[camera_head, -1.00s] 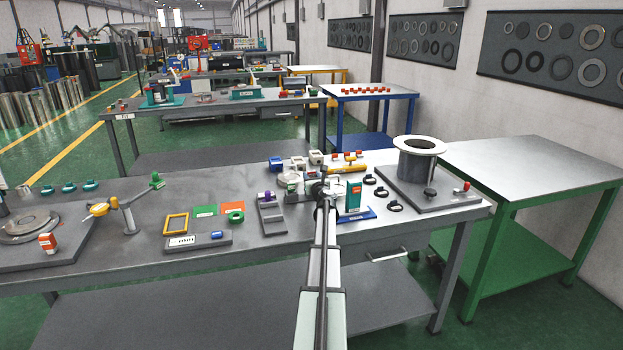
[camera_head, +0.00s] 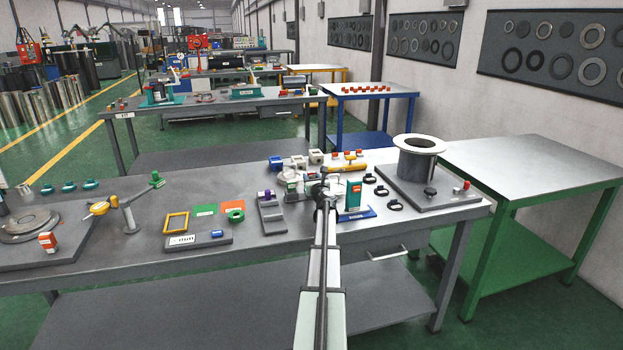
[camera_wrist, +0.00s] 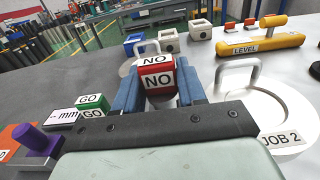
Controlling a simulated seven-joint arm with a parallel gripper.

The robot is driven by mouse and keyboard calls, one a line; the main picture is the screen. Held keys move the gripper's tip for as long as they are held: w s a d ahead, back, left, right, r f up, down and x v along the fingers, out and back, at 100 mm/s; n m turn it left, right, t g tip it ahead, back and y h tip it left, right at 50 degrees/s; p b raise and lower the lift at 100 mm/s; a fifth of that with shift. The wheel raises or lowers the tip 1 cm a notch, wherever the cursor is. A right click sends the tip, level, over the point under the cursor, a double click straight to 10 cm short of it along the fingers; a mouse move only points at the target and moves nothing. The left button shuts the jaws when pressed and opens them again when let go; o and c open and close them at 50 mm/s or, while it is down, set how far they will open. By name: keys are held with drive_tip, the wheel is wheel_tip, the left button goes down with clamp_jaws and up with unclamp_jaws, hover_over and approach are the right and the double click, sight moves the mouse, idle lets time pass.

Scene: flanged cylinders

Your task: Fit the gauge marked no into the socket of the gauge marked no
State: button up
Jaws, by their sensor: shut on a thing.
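My gripper (camera_wrist: 159,88) has its blue fingers shut on a red block marked NO (camera_wrist: 159,78), with NO on its white top face and red front face. The block is upright between the fingertips; its underside is hidden. In the head view my gripper (camera_head: 322,188) is above the middle of the grey bench, and the block is too small to make out. Beyond it stand a blue cube (camera_wrist: 134,44), a pale cube (camera_wrist: 168,41) and another pale cube (camera_wrist: 201,33), with dark openings. I read no marks on them, so I cannot tell which socket is meant.
A green GO block (camera_wrist: 92,107) and a purple-knobbed piece (camera_wrist: 36,141) stand on the left. A round white plate marked JOB 2 (camera_wrist: 281,139) with a handle lies close on the right. A yellow level (camera_wrist: 260,44) lies behind it. A flanged cylinder (camera_head: 416,165) stands at the bench's right.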

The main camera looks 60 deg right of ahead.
drive_tip(key=shift+f, duration=1.35)
idle(0.3)
drive_tip(key=o, duration=1.2)
drive_tip(key=shift+a, duration=0.1)
drive_tip(key=shift+v, duration=3.45)
